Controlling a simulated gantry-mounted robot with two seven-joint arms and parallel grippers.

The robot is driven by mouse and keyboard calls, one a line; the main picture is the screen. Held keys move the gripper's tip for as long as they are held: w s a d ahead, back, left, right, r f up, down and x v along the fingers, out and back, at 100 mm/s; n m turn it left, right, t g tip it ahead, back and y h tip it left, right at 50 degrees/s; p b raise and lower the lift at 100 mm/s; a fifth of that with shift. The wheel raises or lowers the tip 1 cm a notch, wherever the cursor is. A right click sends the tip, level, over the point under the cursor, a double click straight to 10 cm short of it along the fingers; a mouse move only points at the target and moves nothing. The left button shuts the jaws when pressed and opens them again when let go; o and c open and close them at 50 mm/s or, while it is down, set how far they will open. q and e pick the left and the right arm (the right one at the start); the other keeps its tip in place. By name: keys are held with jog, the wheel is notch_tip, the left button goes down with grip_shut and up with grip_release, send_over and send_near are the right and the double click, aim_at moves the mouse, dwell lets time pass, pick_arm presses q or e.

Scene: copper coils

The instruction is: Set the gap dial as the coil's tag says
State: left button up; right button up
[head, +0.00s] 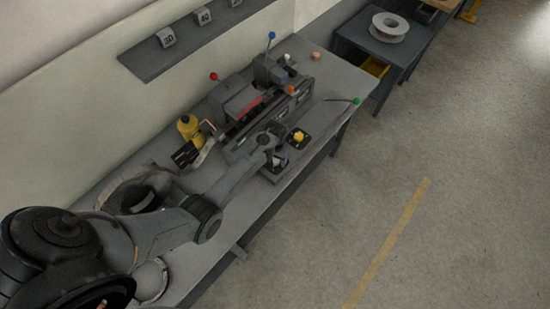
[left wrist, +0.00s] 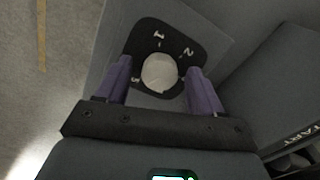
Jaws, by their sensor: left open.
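The gap dial is a pale round knob (left wrist: 160,70) on a black plate (left wrist: 146,50) marked with numbers; a 1 and a 2 are readable, and another mark at the left is partly covered. I cannot tell where the knob points. My left gripper (left wrist: 160,80) is open, its purple fingers on either side of the knob, with no clear contact visible. In the head view my left gripper (head: 275,156) is over the dial's box at the bench's front edge and hides most of it. A dark coil (head: 128,193) lies on the bench, partly behind my arm; no tag is readable.
A machine (head: 240,98) with coloured knobs stands behind the dial. A yellow button (head: 299,136) is beside it; the wrist view shows a panel (left wrist: 290,95) lettered "START" in part. A yellow bottle (head: 187,127) stands left. A spool (head: 390,27) sits on a far table.

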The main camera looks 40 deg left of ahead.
pick_arm(q)
jog(key=c, duration=1.1)
jog(key=shift+o, duration=0.2)
